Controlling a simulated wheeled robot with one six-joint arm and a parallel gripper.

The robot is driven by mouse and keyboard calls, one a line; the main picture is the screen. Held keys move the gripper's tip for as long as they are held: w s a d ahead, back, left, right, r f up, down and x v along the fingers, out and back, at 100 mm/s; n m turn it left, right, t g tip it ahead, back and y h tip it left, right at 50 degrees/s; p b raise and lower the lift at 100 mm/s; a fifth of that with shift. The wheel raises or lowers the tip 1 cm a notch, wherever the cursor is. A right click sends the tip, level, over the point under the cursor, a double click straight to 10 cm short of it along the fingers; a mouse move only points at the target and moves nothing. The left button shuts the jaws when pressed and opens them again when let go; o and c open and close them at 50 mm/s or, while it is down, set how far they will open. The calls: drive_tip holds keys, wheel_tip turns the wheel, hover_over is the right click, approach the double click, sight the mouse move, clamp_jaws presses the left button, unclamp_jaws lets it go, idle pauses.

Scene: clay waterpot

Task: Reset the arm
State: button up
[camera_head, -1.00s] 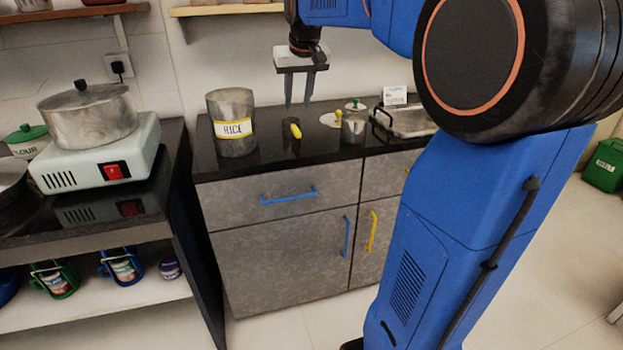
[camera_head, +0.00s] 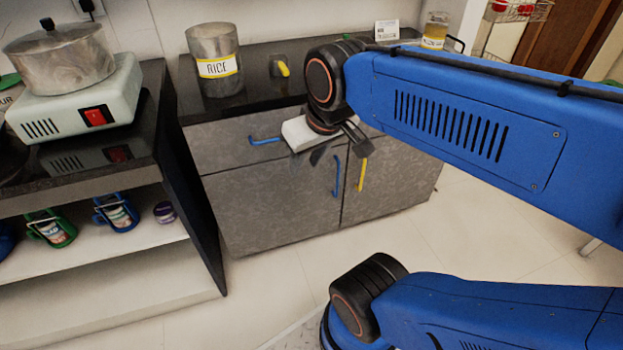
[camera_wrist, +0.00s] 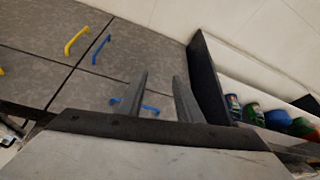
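My gripper (camera_head: 338,150) hangs in front of the grey cabinet's drawer fronts in the head view, below the counter's edge. My arm stretches in from the right of the head view, bent and lowered.
The black counter (camera_head: 250,103) carries a metal rice canister (camera_head: 213,50) and a small item with a yellow handle (camera_head: 283,68). A hot plate (camera_head: 80,105) with a lidded pot (camera_head: 58,62) is at left. Mugs (camera_head: 118,212) stand on the shelf below. The floor (camera_head: 270,290) in front is clear.

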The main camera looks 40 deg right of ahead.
drive_tip(key=s+f, duration=0.3)
drive_tip(key=shift+a, duration=0.3)
